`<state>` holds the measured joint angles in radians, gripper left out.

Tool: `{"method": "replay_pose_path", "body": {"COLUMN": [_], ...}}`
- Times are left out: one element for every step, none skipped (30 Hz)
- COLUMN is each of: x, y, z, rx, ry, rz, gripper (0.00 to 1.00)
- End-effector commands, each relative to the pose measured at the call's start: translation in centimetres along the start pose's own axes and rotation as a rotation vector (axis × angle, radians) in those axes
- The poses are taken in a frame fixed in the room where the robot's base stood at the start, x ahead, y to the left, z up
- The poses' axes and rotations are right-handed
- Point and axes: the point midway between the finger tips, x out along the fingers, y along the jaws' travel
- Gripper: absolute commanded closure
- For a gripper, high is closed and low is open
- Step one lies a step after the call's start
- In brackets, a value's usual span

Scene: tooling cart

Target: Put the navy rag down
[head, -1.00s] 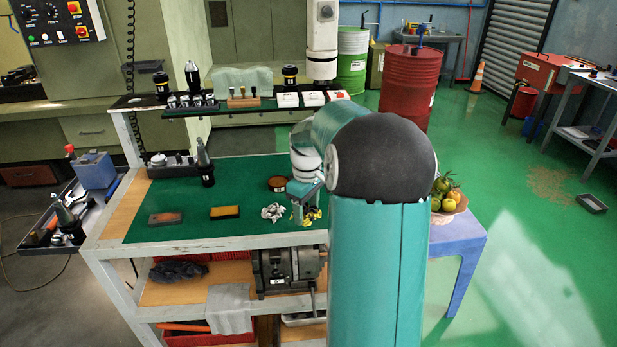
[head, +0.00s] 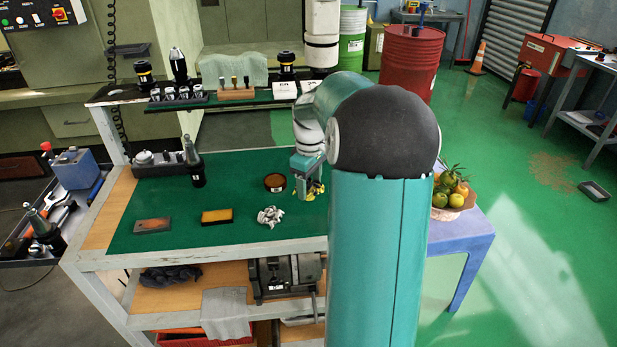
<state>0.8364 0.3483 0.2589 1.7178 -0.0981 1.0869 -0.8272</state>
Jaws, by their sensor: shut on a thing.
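A dark, bluish-grey crumpled rag (head: 171,277), the only cloth here that looks navy, lies on the cart's wooden lower shelf at the left. My gripper (head: 306,190) is over the right part of the green top mat, beside my arm. It is shut on a small crumpled thing, yellow with dark patches (head: 317,188), mostly hidden by the fingers. Whether that thing touches the mat I cannot tell. A pale grey crumpled rag (head: 270,216) lies on the mat to the left and nearer.
On the green mat (head: 235,170) stand a round brown tin (head: 275,182), a yellow-edged block (head: 222,216), a brown block (head: 152,225) and a dark tool holder (head: 194,165). The mat's middle is clear. My arm hides its right end. A fruit basket (head: 452,198) stands right.

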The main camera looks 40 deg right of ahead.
Motion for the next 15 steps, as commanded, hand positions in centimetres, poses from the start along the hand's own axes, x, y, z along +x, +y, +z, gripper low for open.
{"method": "replay_pose_path", "body": {"x": [0.1, 0.1, 0.2, 0.3, 0.4, 0.6, 0.7, 0.9, 1.3, 1.5, 1.8, 2.1, 2.4, 2.6, 3.0], "y": [0.0, -0.1, -0.1, -0.2, -0.2, -0.3, -0.3, -0.3, -0.4, -0.4, -0.4, -0.5, -0.5, -0.5, -0.5], "z": [0.1, 0.1, 0.1, 0.2, 0.2, 0.3, 0.3, 0.3, 0.4, 0.4, 0.5, 0.5, 0.4, 0.4, 0.5], "rx": [0.001, 0.001, 0.001, 0.001, 0.001, 0.001, 0.001, 0.002, 0.002, 0.002, 0.002, 0.002, 0.002, 0.002, 0.002], "ry": [-0.001, -0.001, -0.001, -0.001, -0.001, -0.001, -0.001, -0.001, -0.001, -0.002, -0.002, -0.001, -0.001, -0.001, -0.001], "rz": [-0.001, -0.001, -0.001, -0.001, -0.001, -0.001, -0.001, -0.001, -0.002, -0.002, -0.002, -0.002, -0.002, -0.002, -0.003], "gripper": [0.61, 0.61, 0.61, 0.61, 0.61, 0.61, 0.61, 0.61, 0.61, 0.61, 0.61, 0.61, 0.61, 0.61, 0.61]}}
